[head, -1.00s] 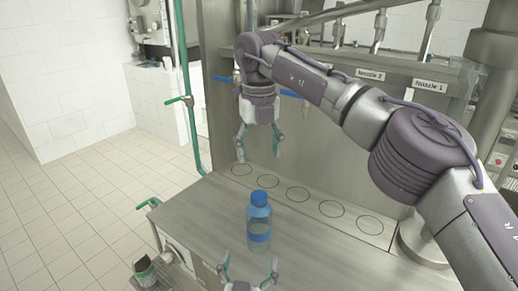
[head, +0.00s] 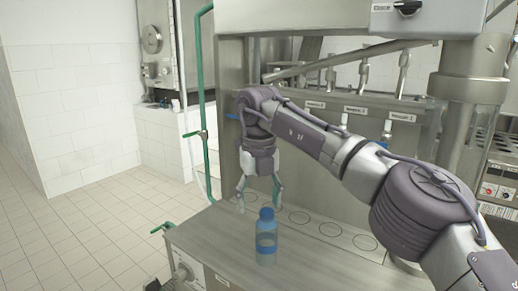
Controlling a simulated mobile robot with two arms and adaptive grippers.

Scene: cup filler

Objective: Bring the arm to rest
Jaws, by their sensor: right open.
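My right arm comes in from the right in the head view and bends down at its wrist. My right gripper (head: 259,203) points down with its fingers apart and nothing between them. It is behind the blue-capped bottle, over the back part of the steel counter (head: 215,245). The clear bottle (head: 266,238) has a blue cap and a blue band and stands upright on the counter. The gripper does not hold it. My left gripper is not in the picture.
The filling machine has labelled nozzles (head: 403,75) and a row of circles (head: 331,229) marked on the counter. A green pipe (head: 204,140) rises left of the machine. Tiled floor (head: 90,225) lies open at the left.

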